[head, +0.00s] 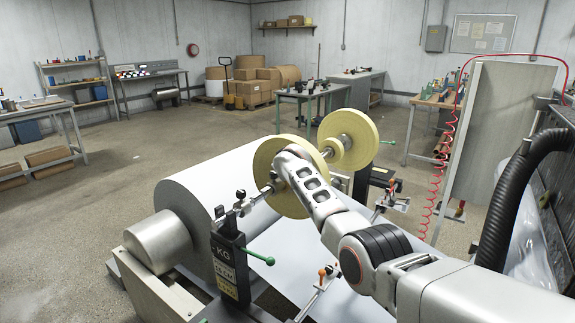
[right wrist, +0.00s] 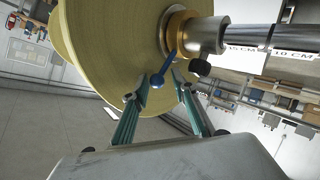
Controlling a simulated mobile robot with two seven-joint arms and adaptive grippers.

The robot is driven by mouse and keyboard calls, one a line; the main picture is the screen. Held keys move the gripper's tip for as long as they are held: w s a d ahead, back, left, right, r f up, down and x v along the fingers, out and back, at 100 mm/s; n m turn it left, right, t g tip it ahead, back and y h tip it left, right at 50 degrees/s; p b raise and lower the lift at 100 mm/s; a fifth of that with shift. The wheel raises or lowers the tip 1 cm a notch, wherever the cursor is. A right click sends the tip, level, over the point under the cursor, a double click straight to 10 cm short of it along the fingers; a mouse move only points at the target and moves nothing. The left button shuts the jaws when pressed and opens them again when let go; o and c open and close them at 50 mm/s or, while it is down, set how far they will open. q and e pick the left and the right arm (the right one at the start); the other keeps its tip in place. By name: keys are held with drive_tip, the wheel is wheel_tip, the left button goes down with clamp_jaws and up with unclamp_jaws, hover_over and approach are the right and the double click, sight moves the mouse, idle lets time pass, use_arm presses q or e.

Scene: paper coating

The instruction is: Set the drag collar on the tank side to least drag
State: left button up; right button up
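In the right wrist view, a brass-coloured collar (right wrist: 177,32) sits on a steel shaft against a large yellow disc (right wrist: 110,45). A thin blue lever runs down from the collar and ends in a blue ball (right wrist: 157,81). My right gripper (right wrist: 160,83) is open, with its teal fingers on either side of the ball; I cannot tell whether either touches it. In the head view, my right arm (head: 320,195) crosses in front of the yellow disc (head: 270,160) and hides the gripper and collar. My left gripper is not in view.
A white paper roll (head: 205,185) lies left of the disc. A dark post (head: 228,262) with a green-knobbed handle stands in front. A second yellow disc (head: 362,130) is behind. In the wrist view, a black knob (right wrist: 200,67) sits close right of the fingers.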

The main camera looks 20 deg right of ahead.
drive_tip(key=v, duration=0.7)
drive_tip(key=shift+s, duration=0.2)
idle(0.4)
drive_tip(key=shift+r, duration=0.1)
